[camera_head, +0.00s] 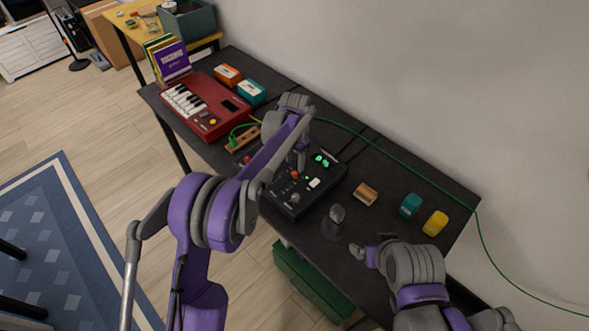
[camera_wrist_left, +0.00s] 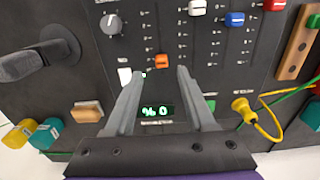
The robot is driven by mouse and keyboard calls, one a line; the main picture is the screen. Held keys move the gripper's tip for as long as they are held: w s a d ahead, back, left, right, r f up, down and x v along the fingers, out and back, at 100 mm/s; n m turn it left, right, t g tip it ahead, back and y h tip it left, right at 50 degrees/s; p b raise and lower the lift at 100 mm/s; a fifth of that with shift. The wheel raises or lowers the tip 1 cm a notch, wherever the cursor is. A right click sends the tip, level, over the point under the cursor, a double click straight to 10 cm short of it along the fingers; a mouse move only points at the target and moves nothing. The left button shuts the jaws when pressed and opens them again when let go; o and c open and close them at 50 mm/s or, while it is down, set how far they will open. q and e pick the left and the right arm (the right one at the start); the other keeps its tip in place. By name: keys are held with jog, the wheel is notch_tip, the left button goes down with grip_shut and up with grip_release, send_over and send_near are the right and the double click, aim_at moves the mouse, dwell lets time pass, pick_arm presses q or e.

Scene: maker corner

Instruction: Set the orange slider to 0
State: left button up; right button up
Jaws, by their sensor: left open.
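The orange slider (camera_wrist_left: 161,61) sits on a black control panel (camera_head: 283,203), at the display end of its slot in the left wrist view; it also shows as a small orange spot in the head view (camera_head: 294,175). My left gripper (camera_wrist_left: 160,71) is open, with one fingertip on each side of the slider's line and the cap just beyond the tips. I cannot tell whether a finger touches it. A green readout (camera_wrist_left: 155,112) between the fingers seems to show 0 with a percent sign. My right gripper (camera_head: 363,255) hovers at the table's front right; its opening is unclear.
White (camera_wrist_left: 197,7), blue (camera_wrist_left: 235,19) and red (camera_wrist_left: 274,4) sliders stand beside the orange one. A knob (camera_wrist_left: 111,24) and a white button (camera_wrist_left: 125,75) are close by. A red keyboard (camera_head: 205,107) lies left of the panel. Teal (camera_head: 411,205) and yellow (camera_head: 435,223) objects stand right.

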aim_at(294, 173)
pick_arm(q)
jog(key=shift+w+f, duration=0.15)
jog(key=shift+f, duration=2.55)
grip_shut()
